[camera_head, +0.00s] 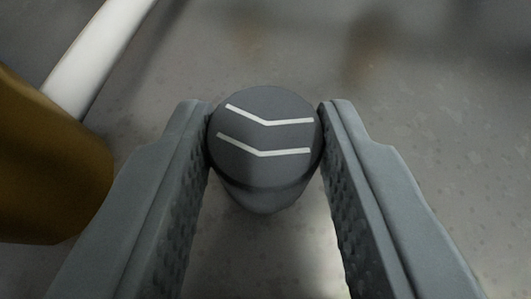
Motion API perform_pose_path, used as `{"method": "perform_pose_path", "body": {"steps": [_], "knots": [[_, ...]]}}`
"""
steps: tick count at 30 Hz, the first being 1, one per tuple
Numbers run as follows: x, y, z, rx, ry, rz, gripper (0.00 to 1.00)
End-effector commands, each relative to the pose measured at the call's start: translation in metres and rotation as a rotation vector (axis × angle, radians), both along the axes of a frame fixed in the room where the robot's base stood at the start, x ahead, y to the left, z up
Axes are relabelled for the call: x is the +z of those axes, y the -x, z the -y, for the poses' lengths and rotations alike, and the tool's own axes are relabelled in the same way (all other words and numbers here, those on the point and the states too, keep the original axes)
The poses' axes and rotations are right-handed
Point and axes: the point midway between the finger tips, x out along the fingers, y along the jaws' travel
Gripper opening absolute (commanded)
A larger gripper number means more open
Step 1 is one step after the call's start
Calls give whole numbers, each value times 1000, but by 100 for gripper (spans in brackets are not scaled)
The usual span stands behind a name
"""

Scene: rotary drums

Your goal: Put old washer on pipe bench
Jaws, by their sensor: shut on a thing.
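My gripper (265,140) shows from the bottom of the head camera view, with one grey finger on each side. It is shut on a dark grey round piece (264,175), held between the two fingertips. The piece has a flat round face with two pale bent stripes on it, and its rounded body tapers below. I cannot tell for sure that this piece is the old washer. No pipe bench can be made out in this view.
A brown-yellow rounded object (45,165) stands at the left, close to the left finger. A white pipe or rod (95,60) runs from it up to the top edge. The grey, stained surface (430,90) behind is bare at the right.

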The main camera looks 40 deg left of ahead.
Motion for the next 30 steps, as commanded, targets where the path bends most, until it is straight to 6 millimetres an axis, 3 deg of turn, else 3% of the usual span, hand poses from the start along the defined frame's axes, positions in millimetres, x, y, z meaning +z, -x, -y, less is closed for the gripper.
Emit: {"method": "perform_pose_path", "body": {"steps": [6, 7, 10, 23, 30], "knots": [[-3, 0, 0, 0, 1, 1, 11], [-3, 0, 0, 0, 0, 0, 37], [-2, 0, 0, 0, 1, 1, 55], [2, 1, 1, 0, 0, 1, 55], [18, 24, 22, 0, 0, 4, 55]]}}
